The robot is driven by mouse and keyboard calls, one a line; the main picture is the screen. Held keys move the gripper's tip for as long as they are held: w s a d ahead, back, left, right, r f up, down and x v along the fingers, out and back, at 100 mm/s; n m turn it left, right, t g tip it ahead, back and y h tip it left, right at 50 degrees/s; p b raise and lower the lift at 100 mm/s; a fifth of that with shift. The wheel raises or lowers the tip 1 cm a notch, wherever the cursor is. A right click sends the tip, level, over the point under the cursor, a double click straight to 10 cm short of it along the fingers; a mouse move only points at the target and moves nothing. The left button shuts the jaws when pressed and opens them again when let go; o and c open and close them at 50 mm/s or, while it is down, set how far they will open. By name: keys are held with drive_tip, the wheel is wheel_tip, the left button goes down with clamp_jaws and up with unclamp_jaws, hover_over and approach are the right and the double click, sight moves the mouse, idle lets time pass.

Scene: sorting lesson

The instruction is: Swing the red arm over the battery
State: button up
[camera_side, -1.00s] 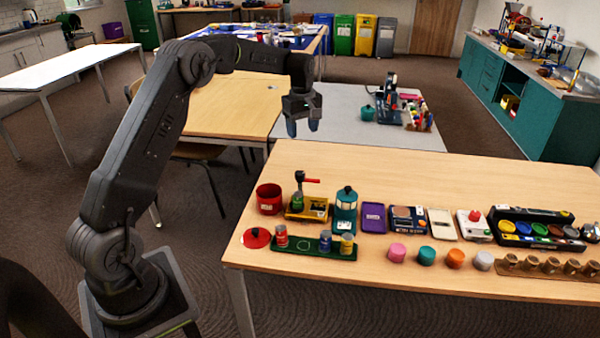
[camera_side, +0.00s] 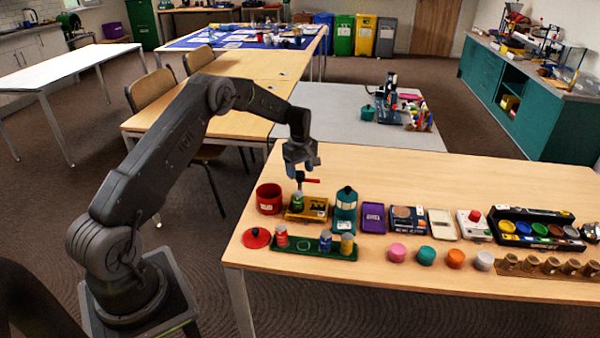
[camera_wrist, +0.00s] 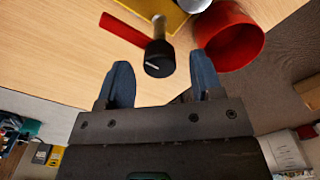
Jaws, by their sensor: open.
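The red arm (camera_side: 311,181) sticks out to the right from the top of a dark post at the back left of the table. The green battery (camera_side: 297,200) stands on the yellow base (camera_side: 314,208) by that post. My gripper (camera_side: 302,170) is open and empty just above the post. In the wrist view the red arm (camera_wrist: 121,29) points to the upper left from the black post top (camera_wrist: 159,60). That post top appears between and beyond my open fingertips (camera_wrist: 160,75); I cannot tell whether they touch it. The battery is mostly hidden in the wrist view.
A red pot (camera_side: 269,200) stands just left of the yellow base and is close to one finger in the wrist view (camera_wrist: 232,38). A teal lantern (camera_side: 346,206) stands to the right. A green tray (camera_side: 312,247) with several small cylinders lies in front.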

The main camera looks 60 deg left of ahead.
drive_tip(key=shift+f, duration=0.65)
drive_tip(key=shift+c, duration=0.4)
drive_tip(key=c, duration=0.8)
drive_tip(key=shift+c, duration=0.2)
